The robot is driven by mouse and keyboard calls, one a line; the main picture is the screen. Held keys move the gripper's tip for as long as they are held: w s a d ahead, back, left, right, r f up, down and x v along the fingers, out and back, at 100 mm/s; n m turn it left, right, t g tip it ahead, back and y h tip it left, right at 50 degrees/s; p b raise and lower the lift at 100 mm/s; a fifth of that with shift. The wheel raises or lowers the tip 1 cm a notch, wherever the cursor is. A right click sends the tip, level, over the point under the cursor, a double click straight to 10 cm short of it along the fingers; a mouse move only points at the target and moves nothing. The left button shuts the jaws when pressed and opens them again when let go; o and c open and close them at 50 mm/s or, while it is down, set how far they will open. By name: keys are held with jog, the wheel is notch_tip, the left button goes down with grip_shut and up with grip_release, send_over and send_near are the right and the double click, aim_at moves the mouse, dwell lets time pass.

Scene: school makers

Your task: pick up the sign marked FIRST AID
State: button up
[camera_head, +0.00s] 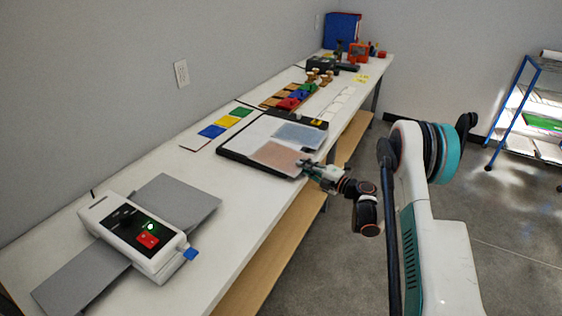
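No lettering reading FIRST AID can be made out at this size. A black-edged board (236,148) on the long white table carries two flat sheets, a pale blue-grey one (299,136) and a pinkish-brown one (276,155). My gripper (304,167) is at the board's front right corner, close to the edge of the pinkish-brown sheet. Whether it touches the sheet, and whether its fingers are open or shut, cannot be told.
A white machine (170,265) with a grey sheet through it stands at the near left. Green, yellow and blue cards (211,131) lie behind the board. Coloured blocks (288,103) and tools stand farther back. A blue-framed shelf rack (510,112) is at the right.

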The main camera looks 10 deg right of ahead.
jog(key=shift+w+a, duration=0.35)
grip_shut()
jog(key=shift+r, duration=0.1)
